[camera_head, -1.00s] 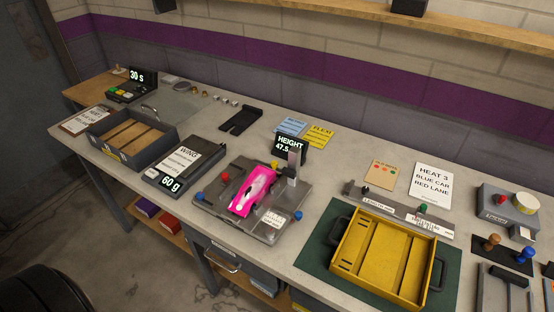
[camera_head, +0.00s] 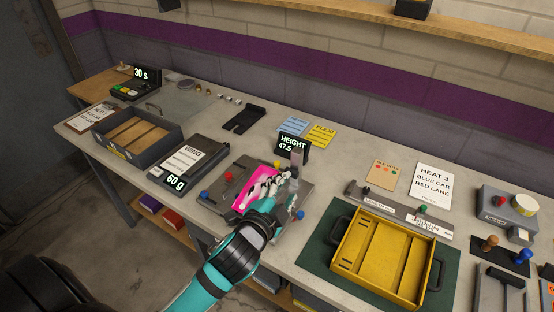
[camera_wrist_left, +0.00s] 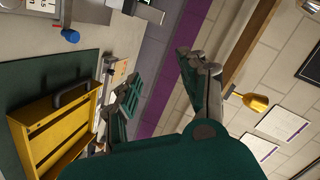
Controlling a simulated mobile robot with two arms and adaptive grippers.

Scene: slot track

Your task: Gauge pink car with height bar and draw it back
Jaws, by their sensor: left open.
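The pink car (camera_head: 240,179) sits on the grey height gauge plate (camera_head: 219,200) in the middle of the bench, partly hidden by my left gripper. The height display (camera_head: 291,145) reads 47.5. The upright height bar post (camera_head: 296,160) stands at the plate's back right; the bar's contact with the car is hidden. My left gripper (camera_head: 268,185) is over the plate, in front of the car and post. In the left wrist view its fingers (camera_wrist_left: 158,80) are spread apart with nothing between them. My right gripper is not in view.
A yellow tray (camera_head: 345,262) on a green mat stands to the right. The scale (camera_head: 176,181) showing 60 g and a grey tray (camera_head: 98,137) are on the left. A length gauge (camera_head: 376,203) lies behind the yellow tray. Blue knobs (camera_head: 204,195) stick out at the plate's corners.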

